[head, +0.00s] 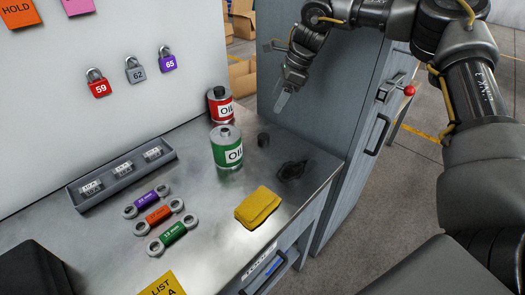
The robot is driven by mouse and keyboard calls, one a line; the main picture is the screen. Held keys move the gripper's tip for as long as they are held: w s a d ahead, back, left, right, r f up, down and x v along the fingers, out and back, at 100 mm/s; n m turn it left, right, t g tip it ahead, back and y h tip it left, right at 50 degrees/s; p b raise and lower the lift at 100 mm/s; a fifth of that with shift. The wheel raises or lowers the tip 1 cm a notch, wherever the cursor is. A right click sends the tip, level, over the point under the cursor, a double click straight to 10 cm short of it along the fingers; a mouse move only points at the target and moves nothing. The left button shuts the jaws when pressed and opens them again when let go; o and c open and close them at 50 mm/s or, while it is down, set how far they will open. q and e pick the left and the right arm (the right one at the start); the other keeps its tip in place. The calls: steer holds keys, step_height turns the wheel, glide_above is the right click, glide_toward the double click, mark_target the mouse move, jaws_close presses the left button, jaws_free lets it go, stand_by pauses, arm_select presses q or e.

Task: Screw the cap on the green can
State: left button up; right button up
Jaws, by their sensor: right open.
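The green can (227,150) with an OIL label stands upright on the metal workbench. Its top is grey; I cannot make out the opening clearly. A small dark cylinder, apparently the cap (263,140), sits on the bench just right of the can, apart from it. My right gripper (283,100) points down above the back right of the bench, beyond the small dark cylinder. It is open with nothing visible in it. My left gripper is out of view.
A red OIL can (219,107) stands just behind the green can. A yellow cloth (258,207) and a black object (291,170) lie in front. A grey cabinet (335,120) stands right of the bench.

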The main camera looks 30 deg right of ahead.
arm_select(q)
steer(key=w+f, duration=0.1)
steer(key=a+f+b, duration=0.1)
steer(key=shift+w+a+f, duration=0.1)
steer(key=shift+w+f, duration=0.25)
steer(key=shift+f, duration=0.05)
arm_select(e)
step_height(320, 180, down, 3)
steer(key=shift+w+a+f, duration=0.1)
steer(key=shift+a, duration=0.05)
glide_toward(263, 138)
steer(key=shift+w+a+f, duration=0.25)
steer(key=shift+w+f, duration=0.1)
steer(key=shift+f, duration=0.25)
steer(key=shift+w+a+f, duration=0.2)
steer(key=shift+w+f, duration=0.1)
steer(key=shift+f, duration=0.3)
steer(key=shift+a+f, duration=0.1)
steer(key=shift+f, duration=0.05)
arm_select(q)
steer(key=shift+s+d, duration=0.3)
arm_select(e)
steer(key=shift+f, duration=0.1)
